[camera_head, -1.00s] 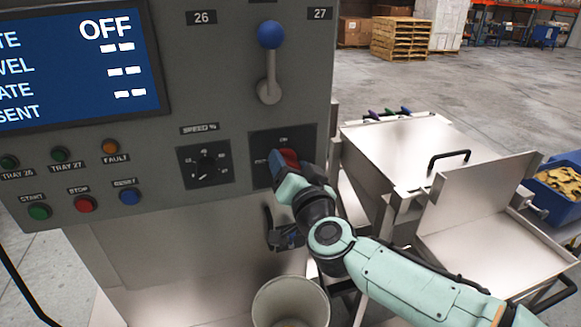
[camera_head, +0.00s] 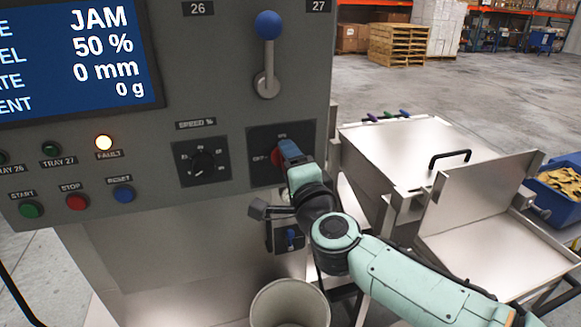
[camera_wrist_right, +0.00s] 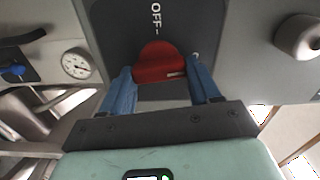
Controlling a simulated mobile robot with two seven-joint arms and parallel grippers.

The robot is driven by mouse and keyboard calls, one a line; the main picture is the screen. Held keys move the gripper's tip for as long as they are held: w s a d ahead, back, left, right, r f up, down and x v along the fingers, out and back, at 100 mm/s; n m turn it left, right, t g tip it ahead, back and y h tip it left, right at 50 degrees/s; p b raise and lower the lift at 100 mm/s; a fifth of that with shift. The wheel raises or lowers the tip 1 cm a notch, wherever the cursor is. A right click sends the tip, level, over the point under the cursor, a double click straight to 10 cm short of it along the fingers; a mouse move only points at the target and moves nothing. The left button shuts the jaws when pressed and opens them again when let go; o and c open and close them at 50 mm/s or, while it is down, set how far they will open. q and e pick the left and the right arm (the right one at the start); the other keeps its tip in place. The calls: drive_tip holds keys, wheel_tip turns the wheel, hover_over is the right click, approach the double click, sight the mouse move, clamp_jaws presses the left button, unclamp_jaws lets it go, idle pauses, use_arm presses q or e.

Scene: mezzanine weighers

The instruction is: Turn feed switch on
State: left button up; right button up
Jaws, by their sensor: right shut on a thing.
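The feed switch is a red knob (camera_head: 277,154) on a dark square plate (camera_head: 258,134), right of the speed dial on the grey panel. My right gripper (camera_head: 287,153) is at the knob and hides much of it. In the right wrist view the red knob (camera_wrist_right: 158,62) sits between the two blue fingers of my right gripper (camera_wrist_right: 160,77), which is shut on it. The knob's white mark points right in that view, away from the OFF label (camera_wrist_right: 156,17) and toward the ON side. My left gripper is not in view.
The display (camera_head: 75,58) reads JAM, 50 %, 0 mm, 0 g. The amber fault lamp (camera_head: 103,142) is lit. A blue-balled lever (camera_head: 268,26) stands above the switch. A pale bin (camera_head: 290,302) is below; steel trays (camera_head: 490,250) lie right.

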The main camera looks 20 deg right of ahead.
drive_tip(key=shift+m, duration=0.6)
drive_tip(key=o, duration=1.1)
drive_tip(key=shift+c, duration=0.2)
drive_tip(key=s, duration=1.3)
drive_tip(key=shift+s+d, duration=0.2)
drive_tip(key=shift+d, duration=0.05)
